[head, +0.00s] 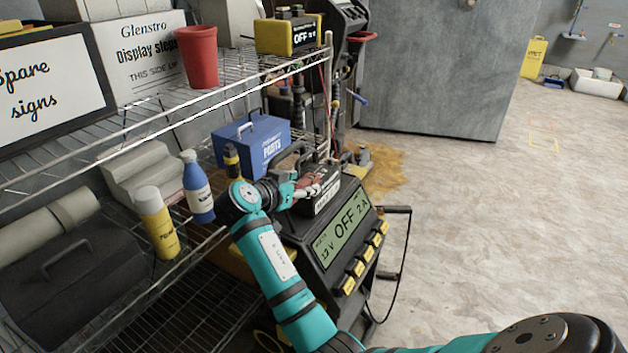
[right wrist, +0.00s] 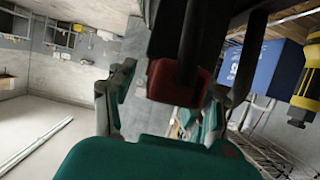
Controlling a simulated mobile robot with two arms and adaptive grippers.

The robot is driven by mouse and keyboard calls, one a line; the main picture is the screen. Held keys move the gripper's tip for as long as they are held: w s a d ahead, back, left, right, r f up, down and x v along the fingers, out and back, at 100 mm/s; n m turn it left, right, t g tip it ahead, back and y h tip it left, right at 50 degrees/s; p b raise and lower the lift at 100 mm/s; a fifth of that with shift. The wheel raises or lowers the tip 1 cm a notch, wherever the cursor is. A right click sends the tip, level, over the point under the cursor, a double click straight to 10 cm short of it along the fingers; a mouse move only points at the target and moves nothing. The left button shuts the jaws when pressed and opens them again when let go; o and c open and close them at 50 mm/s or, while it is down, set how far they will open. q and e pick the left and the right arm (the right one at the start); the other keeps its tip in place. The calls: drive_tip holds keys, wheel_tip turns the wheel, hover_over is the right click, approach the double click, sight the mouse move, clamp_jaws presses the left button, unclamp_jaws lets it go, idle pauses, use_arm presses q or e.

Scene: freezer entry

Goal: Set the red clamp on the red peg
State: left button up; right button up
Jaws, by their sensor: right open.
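My right gripper (head: 300,188) is over the black battery (head: 329,196) with a white label, behind the charger's sloped front. In the right wrist view its open fingers (right wrist: 180,80) stand on both sides of a dark red piece (right wrist: 175,84), which looks like the red clamp; a dark part runs up from it. A small red patch (head: 309,181) shows at the gripper in the head view. I cannot tell whether the clamp sits on a peg; the red peg is not clearly visible. My left gripper is not in view.
The charger (head: 340,238) reads OFF 2 A. Wire shelves at left hold a blue parts box (head: 262,150), a blue bottle (head: 197,190), a yellow-and-white can (head: 155,222) and a red cup (head: 199,57). Open floor (head: 470,220) lies to the right.

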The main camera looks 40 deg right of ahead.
drive_tip(key=shift+a, duration=0.1)
drive_tip(key=shift+c, duration=1.3)
clamp_jaws()
drive_tip(key=shift+r, duration=0.1)
drive_tip(key=shift+r, duration=0.1)
